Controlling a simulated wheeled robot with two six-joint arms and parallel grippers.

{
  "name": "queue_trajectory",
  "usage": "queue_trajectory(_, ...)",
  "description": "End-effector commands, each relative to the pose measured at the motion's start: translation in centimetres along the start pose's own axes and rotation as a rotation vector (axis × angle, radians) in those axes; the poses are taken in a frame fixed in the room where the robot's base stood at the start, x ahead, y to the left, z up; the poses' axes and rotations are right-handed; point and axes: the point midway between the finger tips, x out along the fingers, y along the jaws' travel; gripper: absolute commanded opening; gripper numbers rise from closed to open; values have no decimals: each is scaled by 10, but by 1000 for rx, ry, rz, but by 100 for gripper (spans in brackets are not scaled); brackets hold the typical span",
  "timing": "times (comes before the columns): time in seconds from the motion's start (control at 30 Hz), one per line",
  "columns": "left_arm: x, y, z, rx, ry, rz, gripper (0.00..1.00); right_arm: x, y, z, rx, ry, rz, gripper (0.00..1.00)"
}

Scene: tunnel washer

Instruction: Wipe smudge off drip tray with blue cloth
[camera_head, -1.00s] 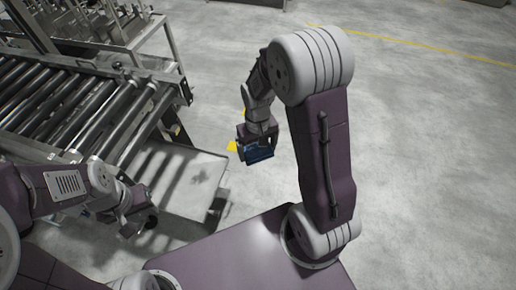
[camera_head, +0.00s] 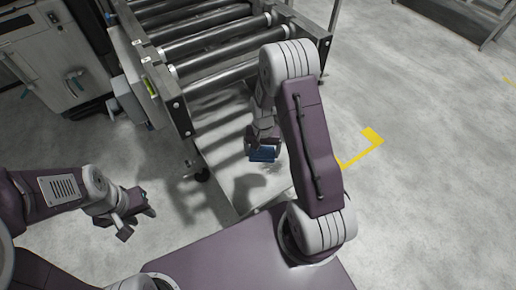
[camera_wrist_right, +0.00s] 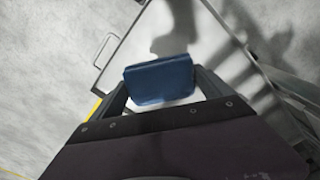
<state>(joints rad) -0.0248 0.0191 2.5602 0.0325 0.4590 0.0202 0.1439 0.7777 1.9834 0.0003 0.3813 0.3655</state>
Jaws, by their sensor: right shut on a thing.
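The blue cloth (camera_head: 262,155) is a folded pad in my right gripper (camera_head: 263,148). The right wrist view shows the cloth (camera_wrist_right: 160,81) between the two fingers (camera_wrist_right: 160,88). The pale drip tray (camera_head: 223,168) lies below the end of the roller conveyor. The cloth is over the tray; I cannot tell whether it touches. The tray surface (camera_wrist_right: 147,42) also shows in the right wrist view, with dark shadows across it. A faint mark beside the cloth may be the smudge, but I cannot separate it surely from shadow. My left gripper (camera_head: 134,218) is open and empty, left of the tray.
The roller conveyor (camera_head: 215,50) overhangs the tray's far part, with a metal side frame (camera_head: 318,35). A grey cabinet (camera_head: 55,60) stands at the far left. A wire handle (camera_wrist_right: 104,49) is at the tray's edge. Open floor with yellow marking (camera_head: 362,150) lies right.

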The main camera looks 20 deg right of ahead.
Motion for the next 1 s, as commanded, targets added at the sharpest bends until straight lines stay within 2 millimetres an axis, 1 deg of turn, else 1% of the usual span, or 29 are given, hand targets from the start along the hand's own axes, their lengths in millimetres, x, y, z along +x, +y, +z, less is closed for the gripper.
queue_trajectory(0.03,39,-1,4,0,0,0,36,47,3,-2,31,-1,1,58)
queue_trajectory(0.1,59,-1,6,0,0,0,36,76,6,-5,72,-2,1,58)
queue_trajectory(0.2,78,-2,8,0,0,0,36,104,10,-8,117,0,0,58)
queue_trajectory(0.23,82,-2,8,0,0,0,36,110,10,-9,126,0,0,58)
queue_trajectory(0.33,88,-2,9,0,1,0,36,121,12,-10,149,0,0,58)
queue_trajectory(0.53,87,-2,9,0,1,0,36,121,13,-10,158,2,-1,58)
queue_trajectory(0.67,91,-2,9,0,1,0,36,125,13,-10,157,1,-1,58)
queue_trajectory(0.77,98,-2,10,0,1,0,36,132,13,-9,157,1,0,58)
queue_trajectory(1.0,119,-2,12,0,1,0,36,154,12,-7,158,1,-1,58)
